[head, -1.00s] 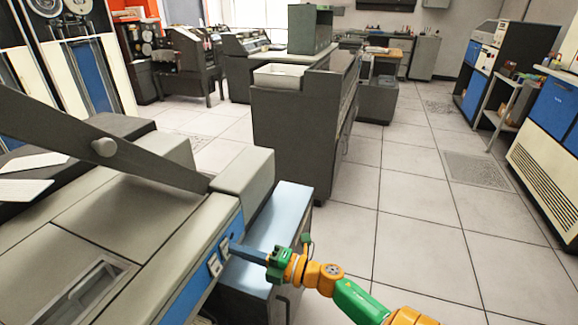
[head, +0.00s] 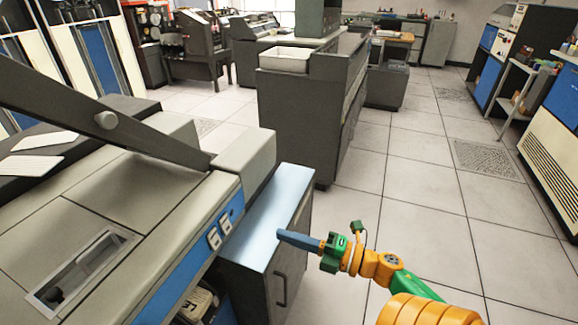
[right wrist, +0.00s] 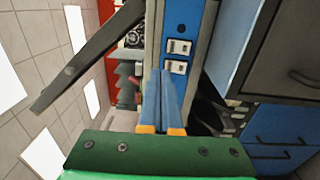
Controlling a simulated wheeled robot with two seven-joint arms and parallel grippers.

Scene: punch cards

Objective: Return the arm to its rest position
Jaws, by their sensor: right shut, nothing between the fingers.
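My right gripper (head: 281,235) is shut and empty, its blue fingers together. In the head view it points left, in front of the grey cabinet with the light blue top (head: 262,228), apart from the grey machine. In the right wrist view the shut fingers (right wrist: 163,74) show at the centre, in line with the machine's blue panel (right wrist: 181,22). My orange and green right arm comes in from the lower right. My left gripper is not in view.
The grey card machine (head: 165,200) fills the left, with two white switches (head: 219,232) on its blue strip. A dark grey cabinet (head: 305,120) stands further back. Tiled floor (head: 420,200) is clear to the right. Blue and white cabinets (head: 550,145) line the right side.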

